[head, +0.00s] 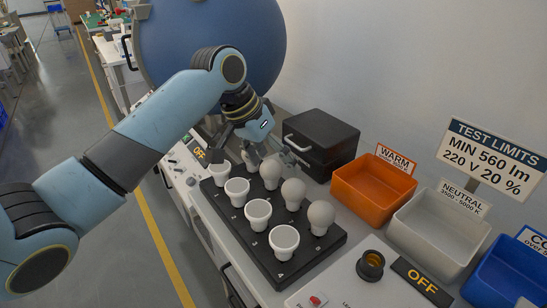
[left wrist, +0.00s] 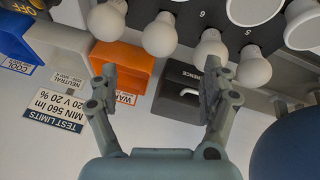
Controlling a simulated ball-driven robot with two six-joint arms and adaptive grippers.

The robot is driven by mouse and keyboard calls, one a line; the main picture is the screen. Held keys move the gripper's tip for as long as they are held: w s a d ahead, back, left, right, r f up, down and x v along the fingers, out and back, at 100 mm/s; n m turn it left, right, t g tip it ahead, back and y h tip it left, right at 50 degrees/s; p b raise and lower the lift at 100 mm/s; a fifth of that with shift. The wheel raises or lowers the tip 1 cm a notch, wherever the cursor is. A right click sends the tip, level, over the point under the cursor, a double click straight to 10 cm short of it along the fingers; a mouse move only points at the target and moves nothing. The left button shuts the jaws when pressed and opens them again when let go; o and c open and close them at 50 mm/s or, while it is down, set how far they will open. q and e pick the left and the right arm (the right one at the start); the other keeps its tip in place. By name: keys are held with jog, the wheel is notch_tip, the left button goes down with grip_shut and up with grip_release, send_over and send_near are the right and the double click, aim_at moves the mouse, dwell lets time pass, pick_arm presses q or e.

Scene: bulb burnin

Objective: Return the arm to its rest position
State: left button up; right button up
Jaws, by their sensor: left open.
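My left arm reaches in from the left in the head view. Its gripper (head: 268,153) is over the far end of the black bulb tray (head: 222,208), close to the far bulbs. In the left wrist view the gripper's two fingers (left wrist: 160,78) are spread apart with nothing held between them. Grey-white round bulbs, such as this one (head: 320,216), stand in one row of the tray. White cup-shaped pieces, such as this one (head: 284,241), stand in the other row. Whether a fingertip touches a bulb cannot be told. My right gripper is not in view.
A black box (head: 318,140) with a handle stands just behind the gripper. Orange (head: 372,205), grey (head: 440,250) and blue (head: 508,280) bins line the wall side. A dark, amber-ringed socket (head: 370,265) is at the front. Open floor lies left of the bench.

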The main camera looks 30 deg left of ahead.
pick_arm(q)
jog(key=shift+r, duration=0.1)
dwell(0.4)
jog(key=s+d+f+y, duration=0.15)
jog(key=s+y, duration=0.25)
jog(key=s, duration=2.1)
jog(key=s+a+f+g+b, duration=0.1)
jog(key=s+f+b, duration=0.15)
jog(key=f, duration=1.45)
jog(key=s+a+f+g+b, duration=0.15)
jog(key=f+b, duration=0.25)
jog(key=f, duration=1.4)
jog(key=s+a+f+n+b, duration=0.1)
jog(key=s+f+b, duration=0.4)
jog(key=s+f, duration=1.2)
jog(key=shift+f+g, duration=0.35)
jog(key=shift+f, duration=0.4)
